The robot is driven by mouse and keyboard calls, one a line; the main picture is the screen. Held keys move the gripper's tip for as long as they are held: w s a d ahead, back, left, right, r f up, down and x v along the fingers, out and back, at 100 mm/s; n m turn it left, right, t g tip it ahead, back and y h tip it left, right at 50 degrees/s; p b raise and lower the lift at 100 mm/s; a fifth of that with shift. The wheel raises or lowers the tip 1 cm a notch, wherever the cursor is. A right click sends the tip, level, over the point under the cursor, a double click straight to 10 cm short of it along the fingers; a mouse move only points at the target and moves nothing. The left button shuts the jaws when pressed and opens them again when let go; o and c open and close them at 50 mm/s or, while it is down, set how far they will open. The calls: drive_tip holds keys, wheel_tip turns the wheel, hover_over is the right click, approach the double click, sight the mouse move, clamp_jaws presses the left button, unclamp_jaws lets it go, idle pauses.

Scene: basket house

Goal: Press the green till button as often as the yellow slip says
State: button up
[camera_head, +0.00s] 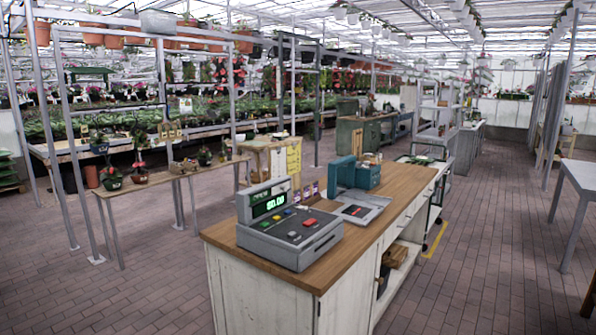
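A grey till (318,246) stands on the near end of a wooden-topped counter (385,194). Its display (268,204) has green glowing characters that seem to read $0.00. No yellow slip can be made out for certain. A yellow patch (293,158) shows on the wooden stand behind the counter, too small to read. My gripper is not in view.
A teal machine (342,172) and a grey flat device (360,208) stand behind the till on the counter. A plant bench (160,180) is at left, a pale table (580,180) at right. Brick floor is clear on both sides of the counter.

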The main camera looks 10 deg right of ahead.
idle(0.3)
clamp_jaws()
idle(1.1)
